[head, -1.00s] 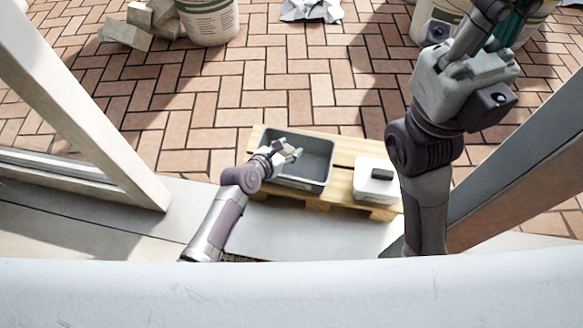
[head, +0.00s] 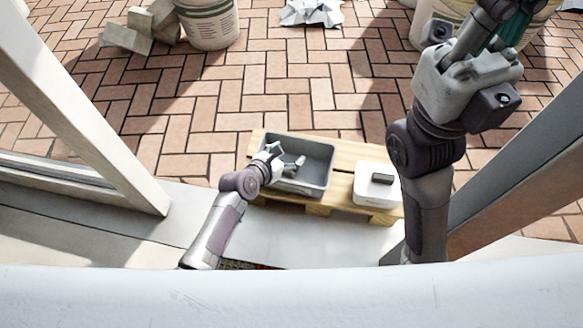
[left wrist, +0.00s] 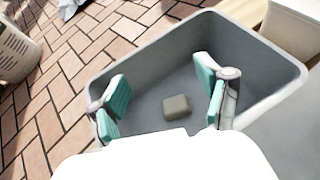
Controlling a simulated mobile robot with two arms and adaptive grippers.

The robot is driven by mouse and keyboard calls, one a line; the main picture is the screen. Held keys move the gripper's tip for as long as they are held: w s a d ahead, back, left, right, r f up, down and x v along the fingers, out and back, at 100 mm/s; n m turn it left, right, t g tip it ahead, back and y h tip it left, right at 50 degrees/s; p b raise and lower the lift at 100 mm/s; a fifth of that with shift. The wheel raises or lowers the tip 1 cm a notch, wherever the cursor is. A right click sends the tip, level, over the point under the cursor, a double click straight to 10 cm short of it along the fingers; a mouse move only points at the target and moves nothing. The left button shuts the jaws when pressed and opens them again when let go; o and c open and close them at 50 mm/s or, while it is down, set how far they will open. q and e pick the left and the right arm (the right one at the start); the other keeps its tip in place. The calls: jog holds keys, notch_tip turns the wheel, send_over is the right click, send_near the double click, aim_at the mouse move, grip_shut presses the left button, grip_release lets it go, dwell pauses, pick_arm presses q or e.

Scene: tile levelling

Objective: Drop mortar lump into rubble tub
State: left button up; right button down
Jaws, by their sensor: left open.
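The rubble tub (head: 318,150) is a grey open box on a wooden pallet, and it fills much of the left wrist view (left wrist: 258,65). A small grey-beige mortar lump (left wrist: 176,107) appears to lie on the tub floor, apart from the fingers; I cannot make it out in the head view. My left gripper (head: 286,158) is over the tub's left part, its teal-padded fingers (left wrist: 165,88) spread wide with nothing between the pads. My right gripper (head: 490,40) is raised at upper right, its fingers partly hidden and their opening unclear.
A white container (head: 366,190) with a dark grey block (head: 382,178) on top stands right of the tub on the pallet (head: 340,208). Frame posts (head: 90,110) flank the opening. Buckets, blocks (head: 128,38) and a crumpled sheet (head: 311,12) lie farther off on open brick paving.

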pick_arm(q)
jog(key=v, duration=1.1)
jog(key=shift+s+a, duration=0.15)
jog(key=shift+s, duration=0.1)
